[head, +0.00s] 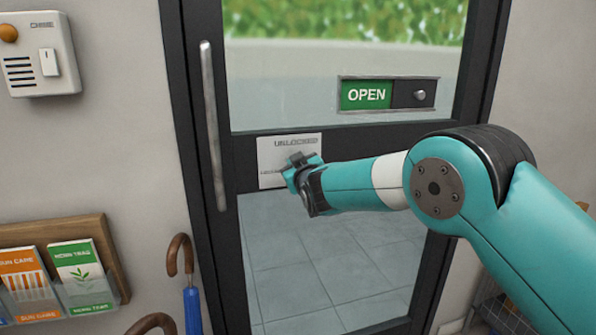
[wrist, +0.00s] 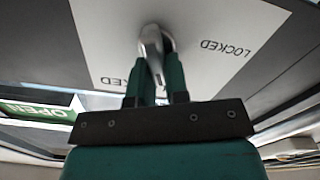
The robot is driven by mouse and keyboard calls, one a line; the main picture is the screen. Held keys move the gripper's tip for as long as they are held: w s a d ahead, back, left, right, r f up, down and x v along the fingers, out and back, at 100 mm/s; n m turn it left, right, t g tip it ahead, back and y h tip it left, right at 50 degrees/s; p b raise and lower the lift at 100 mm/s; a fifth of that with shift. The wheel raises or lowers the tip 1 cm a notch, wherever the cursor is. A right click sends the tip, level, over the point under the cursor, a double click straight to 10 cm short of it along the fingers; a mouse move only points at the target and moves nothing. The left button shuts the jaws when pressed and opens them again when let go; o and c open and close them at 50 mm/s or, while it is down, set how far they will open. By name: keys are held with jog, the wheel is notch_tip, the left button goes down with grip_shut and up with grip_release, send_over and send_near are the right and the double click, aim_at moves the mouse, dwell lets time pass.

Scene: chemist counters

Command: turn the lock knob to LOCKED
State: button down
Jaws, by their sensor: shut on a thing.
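The white lock plate (head: 268,150) is on the glass door's dark crossbar, with UNLOCKED along its top and a partly covered word at its left. In the wrist view the plate (wrist: 205,75) appears upside down, with LOCKED at the right and a word ending in CKED half hidden behind my fingers. The silver lock knob (wrist: 151,42) sits at the plate's middle, its handle running down the picture between my fingers. My gripper (head: 297,172) is shut on it; the fingers (wrist: 155,82) also show in the wrist view. The head view hides the knob behind my gripper.
A green OPEN slider sign (head: 366,95) is on the door, above and right of the plate. A long vertical door handle (head: 213,125) stands to the left. A leaflet rack (head: 110,265) and a blue umbrella (head: 192,305) are at lower left.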

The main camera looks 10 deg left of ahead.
jog(key=n, duration=0.2)
jog(key=n+b, duration=0.1)
jog(key=n, duration=0.1)
jog(key=n+b, duration=0.1)
jog(key=n, duration=0.1)
jog(key=shift+s+a+f+n, duration=0.15)
jog(key=shift+a+f+n, duration=0.15)
jog(key=shift+a+f, duration=0.05)
jog(key=shift+s+a+f+n+b, duration=0.1)
jog(key=shift+f+n+b, duration=0.1)
jog(key=shift+n, duration=0.9)
jog(key=shift+w+f+n+b, duration=0.1)
jog(key=shift+n+b, duration=0.1)
jog(key=shift+n, duration=0.9)
jog(key=shift+s+a+f+n+b, duration=0.1)
jog(key=shift+f+n+b, duration=0.1)
jog(key=shift+n, duration=0.9)
jog(key=c, duration=1.1)
grip_release()
jog(key=shift+s, duration=0.1)
